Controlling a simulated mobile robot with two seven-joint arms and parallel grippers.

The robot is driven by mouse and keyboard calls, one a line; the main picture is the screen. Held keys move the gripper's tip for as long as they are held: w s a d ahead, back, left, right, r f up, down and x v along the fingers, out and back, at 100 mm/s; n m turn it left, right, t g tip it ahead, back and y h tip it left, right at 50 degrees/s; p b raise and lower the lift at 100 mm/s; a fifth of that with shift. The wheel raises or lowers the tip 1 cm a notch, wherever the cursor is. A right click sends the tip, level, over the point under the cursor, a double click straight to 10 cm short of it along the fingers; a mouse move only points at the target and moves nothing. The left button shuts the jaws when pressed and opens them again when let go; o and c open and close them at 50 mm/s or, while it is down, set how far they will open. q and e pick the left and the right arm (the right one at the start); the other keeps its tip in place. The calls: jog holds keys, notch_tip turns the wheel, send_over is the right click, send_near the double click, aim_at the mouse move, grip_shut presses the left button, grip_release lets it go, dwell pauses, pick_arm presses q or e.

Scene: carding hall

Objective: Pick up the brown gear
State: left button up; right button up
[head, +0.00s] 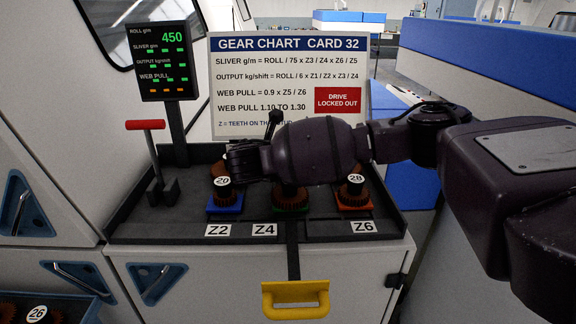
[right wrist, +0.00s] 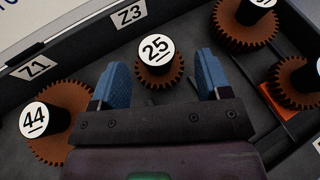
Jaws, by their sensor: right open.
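Several brown gears are in view. In the right wrist view, a small brown gear (right wrist: 160,79) with a black hub marked 25 lies below Z3, between the two blue fingers of my open right gripper (right wrist: 163,68). I cannot tell whether the fingers touch it. A larger brown gear (right wrist: 70,150) marked 44 is at the left, near Z1. In the head view, my right gripper (head: 243,160) is over the back of the tray and hides what is under it. Brown gears marked 20 (head: 224,202) and 28 (head: 354,199) stand in front. My left gripper is not in view.
The dark tray (head: 140,228) has raised edges. Another brown gear (head: 290,201) stands at front middle. A red-topped lever (head: 146,126) and a display (head: 163,60) are at the left. The gear chart (head: 232,85) stands behind. A yellow handle (head: 296,310) hangs in front.

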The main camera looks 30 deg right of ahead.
jog(key=shift+p+x, duration=0.3)
jog(key=shift+x, duration=1.95)
jog(key=shift+w+a+r, duration=0.1)
jog(key=shift+w, duration=0.05)
jog(key=c, duration=1)
jog(key=shift+r, duration=0.15)
jog(key=shift+c, duration=0.2)
notch_tip(320, 180, up, 20)
jog(key=shift+f+b, duration=0.1)
jog(key=shift+b, duration=0.6)
